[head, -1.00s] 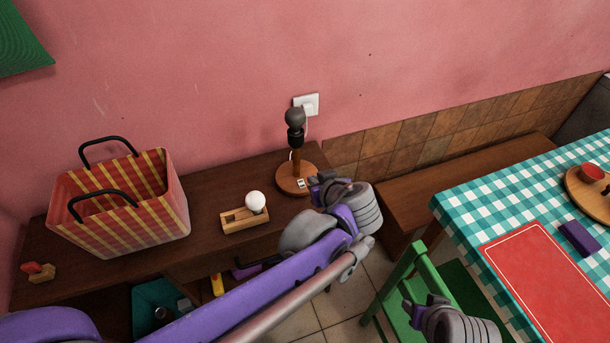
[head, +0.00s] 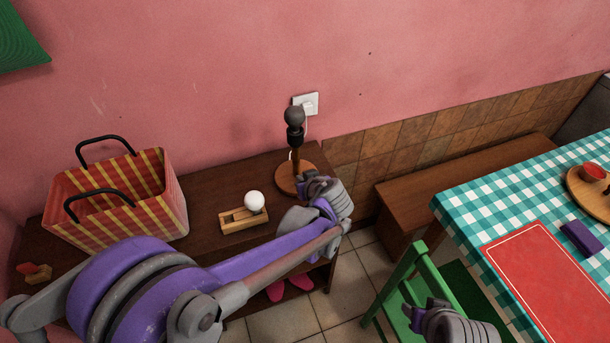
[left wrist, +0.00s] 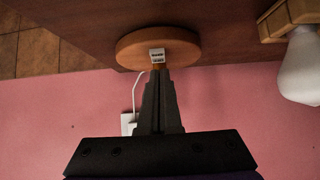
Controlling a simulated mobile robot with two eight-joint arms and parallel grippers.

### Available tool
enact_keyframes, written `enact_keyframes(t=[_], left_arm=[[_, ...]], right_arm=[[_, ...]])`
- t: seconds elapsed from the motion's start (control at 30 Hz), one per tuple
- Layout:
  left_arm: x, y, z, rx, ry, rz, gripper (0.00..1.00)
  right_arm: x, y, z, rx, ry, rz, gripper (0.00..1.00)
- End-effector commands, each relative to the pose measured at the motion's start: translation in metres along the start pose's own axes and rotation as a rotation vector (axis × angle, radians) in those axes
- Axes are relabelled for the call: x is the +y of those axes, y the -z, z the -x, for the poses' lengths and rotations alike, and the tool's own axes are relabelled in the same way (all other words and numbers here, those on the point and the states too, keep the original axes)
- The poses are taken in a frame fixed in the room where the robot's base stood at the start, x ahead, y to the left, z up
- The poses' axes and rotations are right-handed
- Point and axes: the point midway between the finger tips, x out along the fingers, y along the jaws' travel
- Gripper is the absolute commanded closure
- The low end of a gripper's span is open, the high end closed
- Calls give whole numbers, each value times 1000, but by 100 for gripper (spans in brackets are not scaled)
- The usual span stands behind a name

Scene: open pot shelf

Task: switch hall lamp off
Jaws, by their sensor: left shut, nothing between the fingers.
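The hall lamp has a round wooden base (head: 283,180), a short post and a dark grey bulb (head: 294,116) that gives no visible glow. It stands on the dark wooden shelf top near the wall. Its small white switch (left wrist: 157,55) lies on the base in the left wrist view; in the head view my gripper hides it. My left gripper (head: 304,183) is shut and empty, its fingertips (left wrist: 157,72) right at the switch's edge; I cannot tell if they touch. My right gripper (head: 432,308) is at the lower right, far from the lamp, its fingers unclear.
A wooden block (head: 243,219) with a white bulb (head: 254,202) stands left of the lamp. A striped basket (head: 120,205) is further left. A wall socket (head: 306,104) with a plug is behind the lamp. A green chair (head: 400,285) and a checkered table (head: 500,180) are right.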

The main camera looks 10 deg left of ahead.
Motion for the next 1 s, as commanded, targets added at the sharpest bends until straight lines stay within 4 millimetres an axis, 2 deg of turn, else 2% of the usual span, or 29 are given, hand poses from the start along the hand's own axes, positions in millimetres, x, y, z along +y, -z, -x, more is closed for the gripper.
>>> enact_keyframes(t=[0.47,0.57,1.0], left_arm=[[0,-6,-6,0,0,0,100],[0,-10,-13,0,1,0,100],[0,-3,-14,-1,0,0,100]], right_arm=[[0,-1,-1,0,0,0,50],[0,-4,-6,-3,0,0,50],[0,-1,-2,-1,0,0,50]])
